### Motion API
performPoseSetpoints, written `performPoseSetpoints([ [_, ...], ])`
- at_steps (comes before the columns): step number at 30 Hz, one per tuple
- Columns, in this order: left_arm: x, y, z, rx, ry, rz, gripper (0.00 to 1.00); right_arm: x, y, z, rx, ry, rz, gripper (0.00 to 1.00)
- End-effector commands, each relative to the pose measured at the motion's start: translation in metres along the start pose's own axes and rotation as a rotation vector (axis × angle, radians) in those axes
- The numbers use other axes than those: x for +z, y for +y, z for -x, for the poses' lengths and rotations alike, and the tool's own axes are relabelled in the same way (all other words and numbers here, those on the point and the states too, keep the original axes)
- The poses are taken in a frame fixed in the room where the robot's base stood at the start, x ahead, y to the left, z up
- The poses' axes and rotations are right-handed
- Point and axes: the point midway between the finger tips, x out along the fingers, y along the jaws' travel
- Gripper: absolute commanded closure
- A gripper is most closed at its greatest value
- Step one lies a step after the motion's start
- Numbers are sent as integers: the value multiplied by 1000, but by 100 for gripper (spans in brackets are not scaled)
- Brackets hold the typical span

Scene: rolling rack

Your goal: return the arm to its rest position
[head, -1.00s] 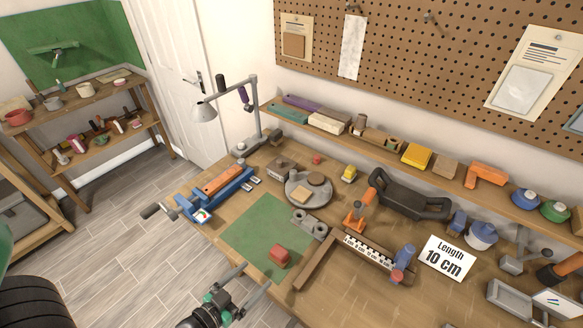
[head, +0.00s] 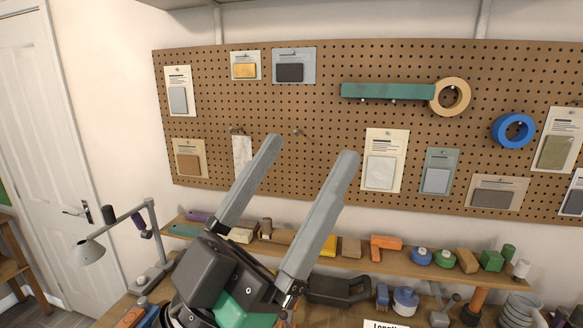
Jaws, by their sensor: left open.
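My left gripper (head: 308,153) is raised in the middle of the head view, in front of the pegboard and the shelf. Its two long grey fingers point up and stand wide apart, with nothing between them. Its dark body hides part of the shelf and bench behind it. My right gripper does not show.
A pegboard (head: 320,125) with hanging cards, a teal bar (head: 385,91) and tape rolls (head: 452,97) spans the wall. Below it runs a shelf (head: 440,268) of blocks and small pots. A desk lamp (head: 88,251) stands at the left, near a white door (head: 50,150).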

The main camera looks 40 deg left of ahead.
Motion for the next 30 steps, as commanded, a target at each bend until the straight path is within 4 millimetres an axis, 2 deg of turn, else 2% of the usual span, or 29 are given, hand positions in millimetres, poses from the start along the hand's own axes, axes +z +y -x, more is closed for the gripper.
performPoseSetpoints([
  [1,-12,4,-3,6,21,8,8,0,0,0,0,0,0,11],
  [3,-17,6,-5,9,30,12,8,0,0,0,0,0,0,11],
  [11,-19,5,-7,8,29,11,8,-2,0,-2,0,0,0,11],
  [14,-33,5,-22,8,29,10,8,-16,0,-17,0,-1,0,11],
  [18,-66,5,-55,7,29,10,8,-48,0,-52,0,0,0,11],
  [21,-80,4,-70,7,29,10,8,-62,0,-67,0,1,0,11],
  [30,-76,4,-66,7,28,10,8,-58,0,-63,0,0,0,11],
])
